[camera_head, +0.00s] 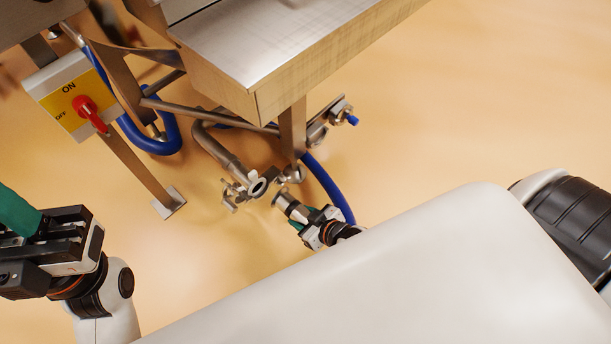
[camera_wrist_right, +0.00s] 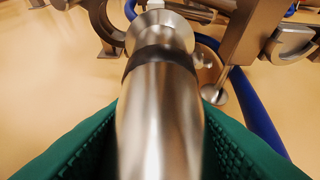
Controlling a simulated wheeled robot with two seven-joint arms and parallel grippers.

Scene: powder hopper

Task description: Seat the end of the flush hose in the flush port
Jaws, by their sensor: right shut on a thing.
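My right gripper (camera_head: 309,217) is shut on the metal end of the flush hose (camera_head: 289,203). The end's flanged tip points up and left in the head view. In the wrist view the bright metal end (camera_wrist_right: 160,105) lies between the green fingers, its flange (camera_wrist_right: 160,28) facing away. The blue hose (camera_head: 327,184) curves down behind the gripper. The flush port (camera_head: 258,187) is the open flange of a bent steel pipe, just left of the hose end and apart from it. A clamp with wing parts (camera_head: 235,194) is at the port. My left gripper (camera_head: 18,212) is at the left edge, its jaw gap unclear.
A steel frame with a leg (camera_head: 292,128) stands behind the port. A steel hopper body (camera_head: 265,55) overhangs it. A switch box with a red knob (camera_head: 72,95) and a looped blue hose (camera_head: 152,145) are at left. Floor is clear at right.

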